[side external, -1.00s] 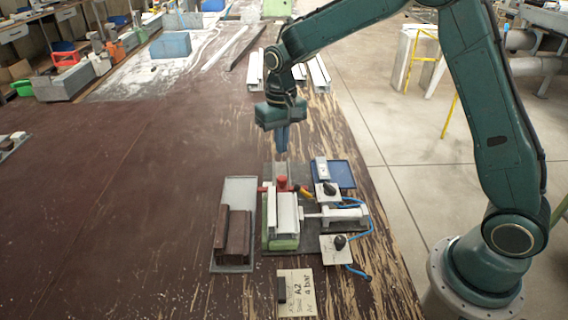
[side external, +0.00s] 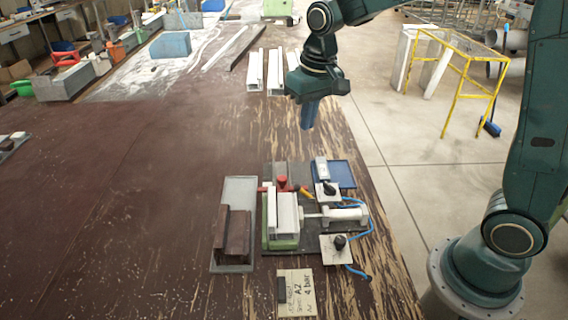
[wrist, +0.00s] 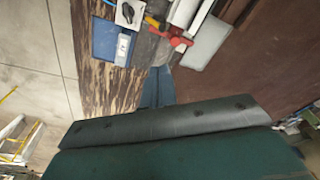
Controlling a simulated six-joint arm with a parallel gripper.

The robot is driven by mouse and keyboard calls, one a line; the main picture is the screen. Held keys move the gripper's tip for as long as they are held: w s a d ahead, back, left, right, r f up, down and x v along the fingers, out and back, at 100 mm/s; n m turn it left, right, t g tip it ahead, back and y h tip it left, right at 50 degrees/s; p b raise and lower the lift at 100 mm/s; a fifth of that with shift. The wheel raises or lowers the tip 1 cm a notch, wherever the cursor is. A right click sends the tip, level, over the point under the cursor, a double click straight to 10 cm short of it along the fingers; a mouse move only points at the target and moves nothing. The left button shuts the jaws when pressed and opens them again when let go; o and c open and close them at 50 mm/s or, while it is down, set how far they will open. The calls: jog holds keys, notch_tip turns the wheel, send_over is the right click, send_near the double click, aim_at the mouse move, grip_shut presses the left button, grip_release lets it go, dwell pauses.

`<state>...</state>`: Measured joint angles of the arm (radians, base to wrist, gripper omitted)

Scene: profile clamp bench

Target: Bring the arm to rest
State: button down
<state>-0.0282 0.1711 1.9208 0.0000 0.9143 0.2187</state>
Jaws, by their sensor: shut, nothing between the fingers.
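My gripper (side external: 308,116) hangs in the air above the bench, pointing down, up and behind the clamp fixture. Its blue fingers are together with nothing between them. In the wrist view the shut fingers (wrist: 157,90) show at the middle, above the bench edge. The clamp fixture (side external: 283,243) has a green base, and a white profile (side external: 287,213) lies in it. A red knob (side external: 282,182) is at its far end and a pneumatic cylinder (side external: 345,214) on its right.
A grey tray (side external: 240,189) with brown profiles (side external: 233,232) lies left of the fixture. A blue tray (side external: 342,172) lies behind right. White profiles (side external: 256,70) lie farther back. A label card (side external: 298,304) lies in front. The bench's left side is largely clear.

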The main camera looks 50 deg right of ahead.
jog(key=s+r+n+t, duration=0.1)
jog(key=s+r+t, duration=0.1)
jog(key=s, duration=0.9)
jog(key=s+d+r+n+t, duration=0.1)
jog(key=s+r+t, duration=0.1)
jog(key=s, duration=0.9)
jog(key=shift+v, duration=0.9)
